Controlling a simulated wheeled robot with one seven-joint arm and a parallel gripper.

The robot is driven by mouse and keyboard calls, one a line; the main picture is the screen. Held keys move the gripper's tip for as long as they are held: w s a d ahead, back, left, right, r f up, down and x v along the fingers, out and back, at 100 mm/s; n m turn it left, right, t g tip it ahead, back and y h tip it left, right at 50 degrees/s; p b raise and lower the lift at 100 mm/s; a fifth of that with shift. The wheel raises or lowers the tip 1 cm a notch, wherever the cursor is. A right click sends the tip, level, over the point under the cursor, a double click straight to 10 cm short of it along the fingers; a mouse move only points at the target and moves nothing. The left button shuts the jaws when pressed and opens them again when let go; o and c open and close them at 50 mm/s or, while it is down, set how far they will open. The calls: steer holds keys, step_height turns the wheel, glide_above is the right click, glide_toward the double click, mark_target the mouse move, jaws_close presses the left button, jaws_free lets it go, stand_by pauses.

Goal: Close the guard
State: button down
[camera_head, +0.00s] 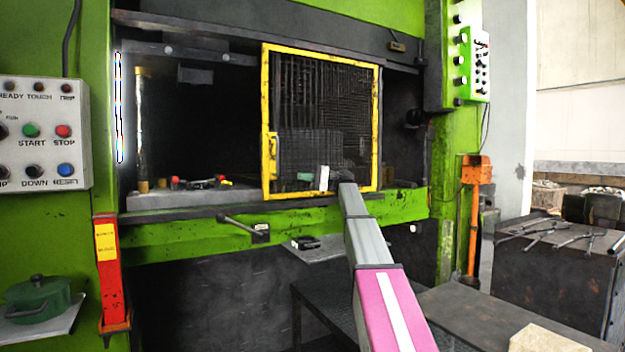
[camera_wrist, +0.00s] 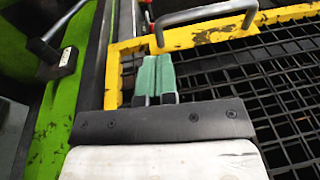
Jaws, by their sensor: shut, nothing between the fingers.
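The guard (camera_head: 265,120) is a yellow-framed dark mesh panel. In the head view it stands across the right part of the press opening, and the left part is uncovered. A yellow plate (camera_head: 273,155) is on its left upright. In the wrist view the guard's yellow frame (camera_wrist: 115,70) and mesh show close by, with a grey bar handle (camera_wrist: 205,17) ahead of the fingers. My gripper (camera_head: 304,176) is in front of the guard's lower part. Its green fingers (camera_wrist: 154,60) lie side by side, shut and empty, just short of the handle. I cannot tell whether they touch the frame.
A black lever (camera_head: 240,228) juts from the green press front below the guard. Small parts lie on the press bed (camera_head: 190,198) at left. A small shelf (camera_head: 318,252) sticks out below the opening. A tool-topped bench (camera_head: 555,265) stands at right.

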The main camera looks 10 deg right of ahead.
mark_target(285, 175)
steer(key=x, duration=0.7)
steer(key=shift+a, duration=0.15)
steer(key=shift+a, duration=0.1)
